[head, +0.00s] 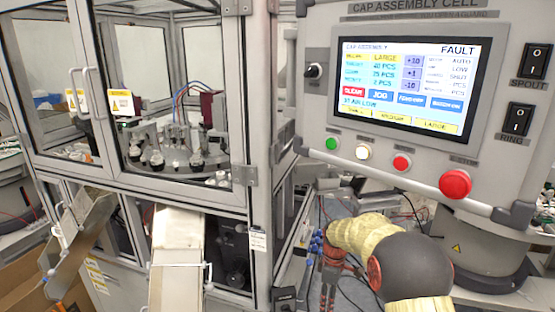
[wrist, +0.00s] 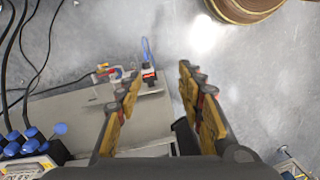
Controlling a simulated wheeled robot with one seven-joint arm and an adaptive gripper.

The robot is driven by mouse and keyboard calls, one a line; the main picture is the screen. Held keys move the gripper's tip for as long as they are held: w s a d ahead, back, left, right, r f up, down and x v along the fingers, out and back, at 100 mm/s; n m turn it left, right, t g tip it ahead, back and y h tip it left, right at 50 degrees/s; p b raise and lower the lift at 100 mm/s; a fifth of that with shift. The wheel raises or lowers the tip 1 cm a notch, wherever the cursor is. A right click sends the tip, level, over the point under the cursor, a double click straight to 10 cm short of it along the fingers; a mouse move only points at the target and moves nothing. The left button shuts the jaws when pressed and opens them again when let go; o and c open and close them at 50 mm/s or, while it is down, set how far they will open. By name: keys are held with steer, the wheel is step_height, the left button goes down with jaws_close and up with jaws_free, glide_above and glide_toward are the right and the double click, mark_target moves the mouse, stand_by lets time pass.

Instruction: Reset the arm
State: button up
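My arm, with cream and dark segments, shows at the lower right of the head view, in front of the machine and below the control panel (head: 400,75). My gripper (wrist: 160,85) shows in the wrist view with its two yellow and dark fingers apart. Nothing is between the fingers, so it is open and empty. It points down toward a grey floor (wrist: 230,60). In the head view the fingers cannot be made out clearly.
A caged assembly machine (head: 150,130) with a pale chute (head: 178,240) stands at left. The panel screen reads FAULT; a red stop button (head: 455,184) sits below it. Blue fittings (wrist: 28,140) and black cables (wrist: 45,50) lie left in the wrist view.

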steer(key=s+r+m+t, duration=0.2)
steer(key=s+r+m, duration=0.2)
steer(key=s+r, duration=0.4)
steer(key=s+d+r+m+t, duration=0.1)
steer(key=s+r+m, duration=0.3)
steer(key=s+r, duration=0.5)
steer(key=s+r+m+t, duration=0.3)
steer(key=s+r, duration=0.5)
steer(key=s, duration=1.1)
steer(key=shift+s+d+r+m+p, duration=0.2)
steer(key=shift+s+m+p, duration=0.1)
steer(key=shift+m, duration=0.4)
steer(key=shift+c, duration=0.6)
